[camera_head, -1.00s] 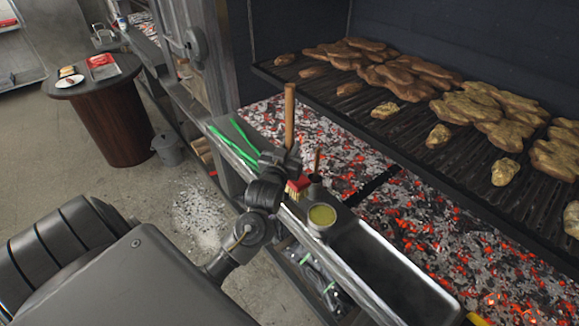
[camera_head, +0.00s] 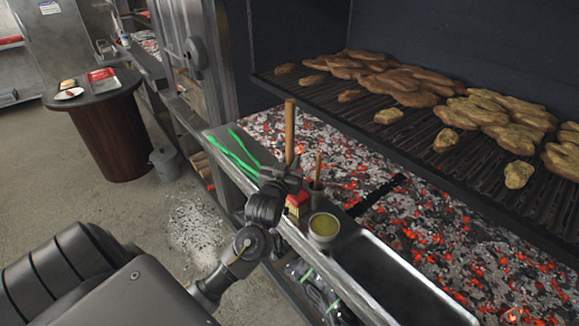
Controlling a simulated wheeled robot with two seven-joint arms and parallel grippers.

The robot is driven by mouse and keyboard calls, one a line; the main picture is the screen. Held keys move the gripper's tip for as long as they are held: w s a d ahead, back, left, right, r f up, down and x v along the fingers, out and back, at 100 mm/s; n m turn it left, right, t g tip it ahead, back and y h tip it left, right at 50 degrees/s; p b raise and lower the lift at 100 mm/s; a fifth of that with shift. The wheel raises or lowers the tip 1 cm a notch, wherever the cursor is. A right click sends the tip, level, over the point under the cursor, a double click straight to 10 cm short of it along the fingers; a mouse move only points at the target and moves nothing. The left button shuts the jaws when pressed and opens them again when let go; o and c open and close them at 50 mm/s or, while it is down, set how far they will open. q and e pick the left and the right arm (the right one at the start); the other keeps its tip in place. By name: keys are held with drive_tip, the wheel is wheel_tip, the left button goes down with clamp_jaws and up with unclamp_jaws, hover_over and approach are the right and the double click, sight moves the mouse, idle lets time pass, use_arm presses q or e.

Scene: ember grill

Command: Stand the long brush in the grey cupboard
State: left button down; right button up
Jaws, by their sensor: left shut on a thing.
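The long brush stands roughly upright at the grill's front ledge, with a wooden handle (camera_head: 290,132) and a red head with pale bristles (camera_head: 297,203). My left gripper (camera_head: 284,176) is shut on it low on the handle, just above the head, and hides part of it. I cannot tell whether the bristles touch the ledge. A grey cabinet-like unit (camera_head: 70,40) stands at the far upper left, cut by the frame; its inside is not visible. My right gripper is not in view.
A small pot (camera_head: 323,228) with yellowish content and a holder with a wooden handle (camera_head: 317,180) stand close beside the brush. Green tongs (camera_head: 235,150) lie on the ledge. Glowing coals (camera_head: 440,240) lie behind. A round table (camera_head: 107,97) and a bucket (camera_head: 165,164) stand left.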

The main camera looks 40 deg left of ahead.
use_arm(q)
drive_tip(key=c, duration=1.5)
unclamp_jaws()
drive_tip(key=shift+f, duration=0.1)
drive_tip(key=shift+c, duration=0.2)
drive_tip(key=o, duration=0.3)
drive_tip(key=shift+o, duration=0.2)
